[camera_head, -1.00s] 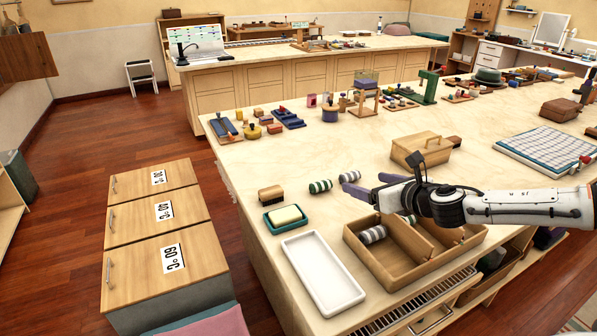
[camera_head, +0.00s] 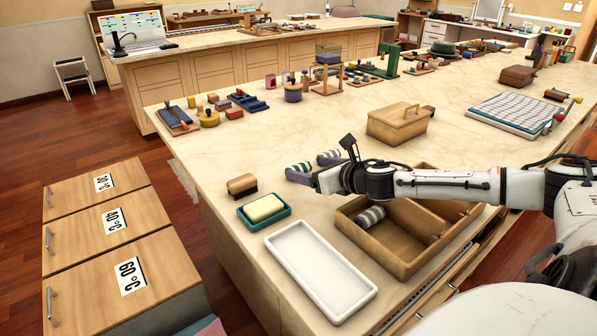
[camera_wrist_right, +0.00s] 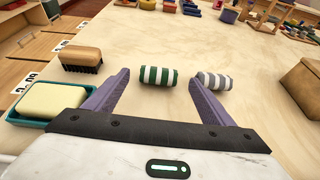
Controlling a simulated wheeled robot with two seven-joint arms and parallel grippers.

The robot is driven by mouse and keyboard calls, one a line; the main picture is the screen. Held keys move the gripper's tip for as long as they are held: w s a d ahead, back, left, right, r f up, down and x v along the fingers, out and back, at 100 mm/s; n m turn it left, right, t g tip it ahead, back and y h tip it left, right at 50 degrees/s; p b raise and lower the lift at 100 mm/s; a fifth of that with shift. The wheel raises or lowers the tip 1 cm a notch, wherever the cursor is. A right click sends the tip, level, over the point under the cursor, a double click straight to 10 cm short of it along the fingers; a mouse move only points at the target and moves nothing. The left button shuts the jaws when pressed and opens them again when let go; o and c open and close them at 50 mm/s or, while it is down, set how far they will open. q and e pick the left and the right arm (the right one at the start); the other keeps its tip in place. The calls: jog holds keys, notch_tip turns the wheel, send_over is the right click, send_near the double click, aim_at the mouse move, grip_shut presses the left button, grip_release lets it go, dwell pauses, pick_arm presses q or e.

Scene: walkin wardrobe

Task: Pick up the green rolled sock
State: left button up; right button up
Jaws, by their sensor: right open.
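The green-and-white striped rolled sock (camera_head: 298,168) lies on the table, partly hidden by my right gripper (camera_head: 312,172) in the head view. In the right wrist view the green rolled sock (camera_wrist_right: 157,77) lies ahead, between the lines of the two purple fingers (camera_wrist_right: 159,90). The right gripper is open and empty. A grey-and-white rolled sock (camera_wrist_right: 214,80) lies just to the right of the green one, close to the right finger. My left gripper is not in view.
A wooden divided box (camera_head: 405,266) holds another grey striped sock (camera_head: 370,216). A white tray (camera_head: 318,272), a soap in a green dish (camera_head: 264,212) and a brush (camera_head: 242,185) stand nearby. A lidded wooden basket (camera_head: 397,124) stands behind.

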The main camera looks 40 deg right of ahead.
aim_at(301, 167)
jog(key=shift+x, duration=3.7)
jog(key=shift+c, duration=0.6)
jog(key=c, duration=1)
